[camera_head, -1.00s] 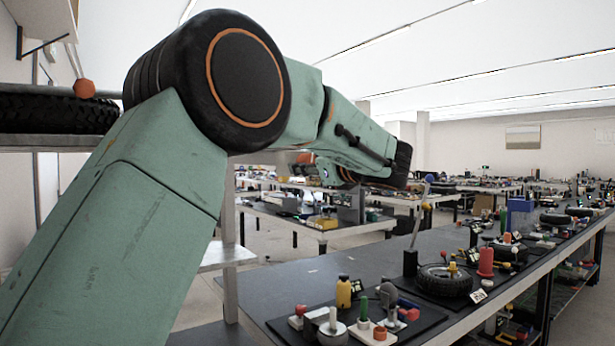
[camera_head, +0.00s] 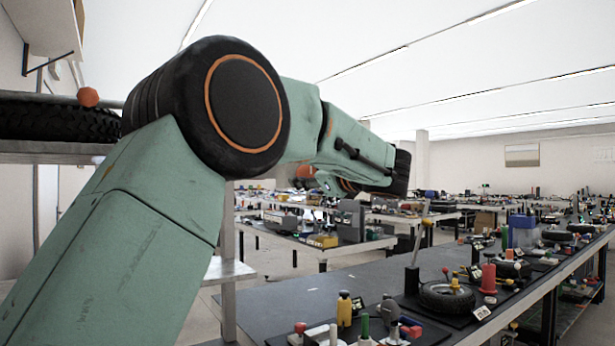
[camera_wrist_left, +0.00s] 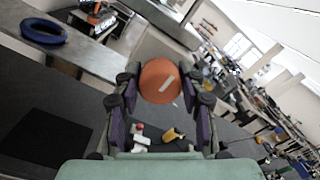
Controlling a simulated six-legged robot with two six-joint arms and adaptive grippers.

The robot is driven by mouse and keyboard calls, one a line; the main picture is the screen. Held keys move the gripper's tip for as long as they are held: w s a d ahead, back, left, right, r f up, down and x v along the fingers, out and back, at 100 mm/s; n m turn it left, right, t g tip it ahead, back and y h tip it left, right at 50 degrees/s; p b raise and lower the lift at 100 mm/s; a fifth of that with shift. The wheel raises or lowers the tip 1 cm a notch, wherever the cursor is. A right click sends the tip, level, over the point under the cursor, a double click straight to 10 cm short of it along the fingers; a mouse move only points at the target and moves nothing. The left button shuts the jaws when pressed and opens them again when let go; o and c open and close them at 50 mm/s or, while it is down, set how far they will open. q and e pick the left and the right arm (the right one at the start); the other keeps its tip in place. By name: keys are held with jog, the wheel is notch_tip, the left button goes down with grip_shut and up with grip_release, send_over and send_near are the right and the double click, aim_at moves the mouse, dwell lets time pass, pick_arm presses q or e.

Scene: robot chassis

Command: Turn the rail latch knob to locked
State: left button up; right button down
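A round orange knob (camera_wrist_left: 152,80) with a white line slanting up to the right shows in the left wrist view, and I take it to be the rail latch knob. My left gripper (camera_wrist_left: 161,92) has its fingers spread, one on each side of the knob. I cannot tell whether the fingers touch it. In the head view, an orange shape (camera_head: 305,171) shows just below my left forearm, near the wrist; the fingers there are mostly hidden by the arm. My right gripper is not in view.
A long dark workbench (camera_head: 375,265) runs along the right, with a wheel (camera_head: 446,297), bottles and small parts on it. A shelf (camera_head: 50,148) with a tyre (camera_head: 55,118) stands at the far left. A blue ring (camera_wrist_left: 43,31) lies on a surface in the wrist view.

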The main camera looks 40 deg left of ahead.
pick_arm(q)
jog(key=o, duration=0.4)
jog(key=shift+d, duration=0.1)
jog(key=v, duration=1.2)
